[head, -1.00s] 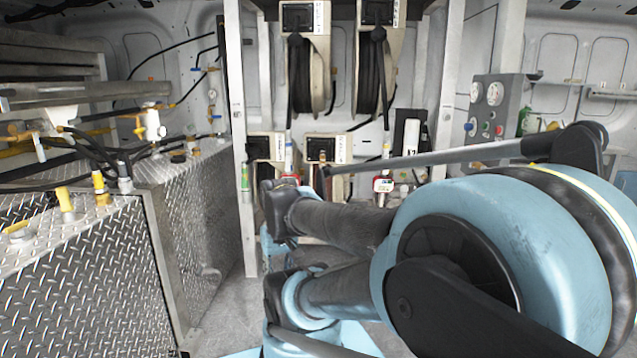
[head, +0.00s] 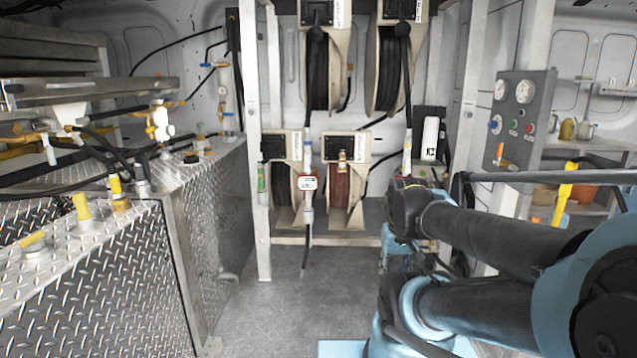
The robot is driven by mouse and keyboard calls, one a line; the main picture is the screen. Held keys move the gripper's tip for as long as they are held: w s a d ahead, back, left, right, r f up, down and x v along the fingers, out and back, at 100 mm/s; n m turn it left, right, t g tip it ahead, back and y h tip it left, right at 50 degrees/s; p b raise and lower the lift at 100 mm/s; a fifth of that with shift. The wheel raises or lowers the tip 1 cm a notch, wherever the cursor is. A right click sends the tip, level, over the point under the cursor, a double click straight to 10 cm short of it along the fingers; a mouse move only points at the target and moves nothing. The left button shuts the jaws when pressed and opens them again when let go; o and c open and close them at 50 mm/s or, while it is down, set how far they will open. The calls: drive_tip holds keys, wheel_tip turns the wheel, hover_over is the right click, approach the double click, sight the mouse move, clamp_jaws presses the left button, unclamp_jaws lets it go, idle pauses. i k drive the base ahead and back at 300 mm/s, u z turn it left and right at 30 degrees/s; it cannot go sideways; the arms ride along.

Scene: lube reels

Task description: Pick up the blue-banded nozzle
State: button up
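A hose-end nozzle (head: 308,212) hangs upright from the upper left reel, in front of the lower reels in the head view. It has a red-and-white metering handle (head: 308,183), and a small blue mark shows on the pale fitting above (head: 307,148). A second hose end (head: 406,152) hangs from the upper right reel; its lower part is hidden behind my arm, so I cannot compare its band. My arm's blue and black links fill the lower right. My gripper is not in view.
A steel post (head: 257,150) stands left of the reels. Diamond-plate cabinets (head: 110,280) line the left side. A gauge panel (head: 513,120) and a shelf of containers are at the right. The floor (head: 285,300) between is clear.

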sight(308, 186)
drive_tip(key=z, duration=0.05)
drive_tip(key=i, duration=1)
drive_tip(key=u, duration=0.05)
